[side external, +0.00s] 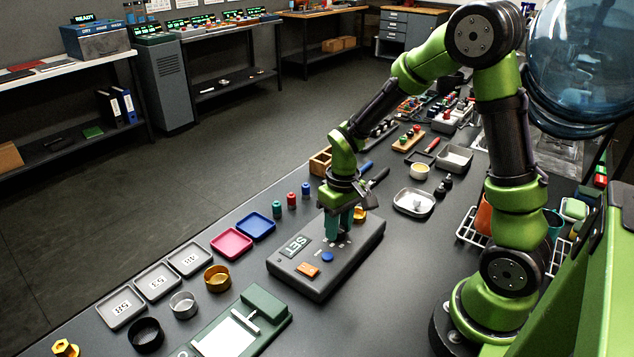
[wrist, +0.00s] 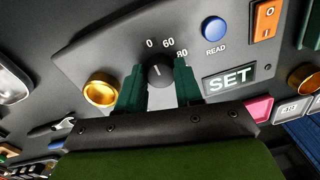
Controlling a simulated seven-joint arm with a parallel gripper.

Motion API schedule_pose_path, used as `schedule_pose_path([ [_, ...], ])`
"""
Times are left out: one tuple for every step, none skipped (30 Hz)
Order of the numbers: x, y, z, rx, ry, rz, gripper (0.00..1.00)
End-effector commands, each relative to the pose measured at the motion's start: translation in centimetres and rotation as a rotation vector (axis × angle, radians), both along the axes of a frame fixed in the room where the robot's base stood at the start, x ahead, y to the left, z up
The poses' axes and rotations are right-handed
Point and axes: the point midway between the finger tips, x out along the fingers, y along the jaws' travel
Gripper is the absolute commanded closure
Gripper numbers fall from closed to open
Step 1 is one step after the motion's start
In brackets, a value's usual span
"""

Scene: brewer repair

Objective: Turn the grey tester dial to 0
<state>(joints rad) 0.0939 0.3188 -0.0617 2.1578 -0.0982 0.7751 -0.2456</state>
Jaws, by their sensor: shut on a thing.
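The tester (side external: 345,258) is a dark grey box on the table, with a SET panel (wrist: 230,79) on its top face. Its grey dial (wrist: 160,83) shows in the wrist view between my fingers, below the printed marks 0, 60 and 80. The dial's pale pointer line points up towards the 0 and 60 side; I cannot tell exactly which mark it meets. My gripper (wrist: 160,88) has its green fingers closed on the dial's two sides. In the side view my gripper (side external: 339,232) reaches down onto the tester, and the dial is hidden there.
On the tester are a blue READ button (wrist: 214,28), an orange switch (wrist: 267,17) and a brass knob (wrist: 100,90) close beside a finger. Red and blue trays (side external: 232,243) lie left of the tester, and a green fixture (side external: 262,300) in front.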

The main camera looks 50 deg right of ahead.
Motion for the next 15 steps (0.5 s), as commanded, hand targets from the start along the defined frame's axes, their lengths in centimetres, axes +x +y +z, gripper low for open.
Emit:
schedule_pose_path([
  [0.05, -0.03, 0.09, 0.000, -0.002, 0.005, 0.95],
  [0.05, -0.04, 0.09, 0.000, -0.002, 0.006, 0.95],
  [0.05, -0.04, 0.09, 0.000, -0.002, 0.008, 0.95],
  [0.05, -0.04, 0.09, 0.000, -0.002, 0.009, 0.95],
  [0.05, -0.03, 0.09, 0.000, -0.002, 0.010, 0.95],
  [0.05, -0.03, 0.09, 0.000, -0.002, 0.010, 0.95],
  [0.05, -0.03, 0.09, 0.000, -0.002, 0.010, 0.95],
  [0.06, -0.04, 0.09, 0.000, -0.002, 0.010, 0.95],
  [0.06, -0.04, 0.09, -0.001, -0.002, 0.010, 0.95],
  [0.06, -0.04, 0.09, -0.001, -0.002, 0.010, 0.95],
  [0.06, -0.04, 0.09, -0.001, -0.002, 0.010, 0.95],
  [0.06, -0.04, 0.09, -0.001, -0.002, 0.010, 0.95],
  [0.06, -0.04, 0.09, -0.001, -0.002, 0.010, 0.62],
  [0.06, -0.04, 0.08, -0.001, -0.002, 0.010, 0.57],
  [0.06, -0.04, 0.08, -0.001, -0.002, 0.009, 0.51],
])
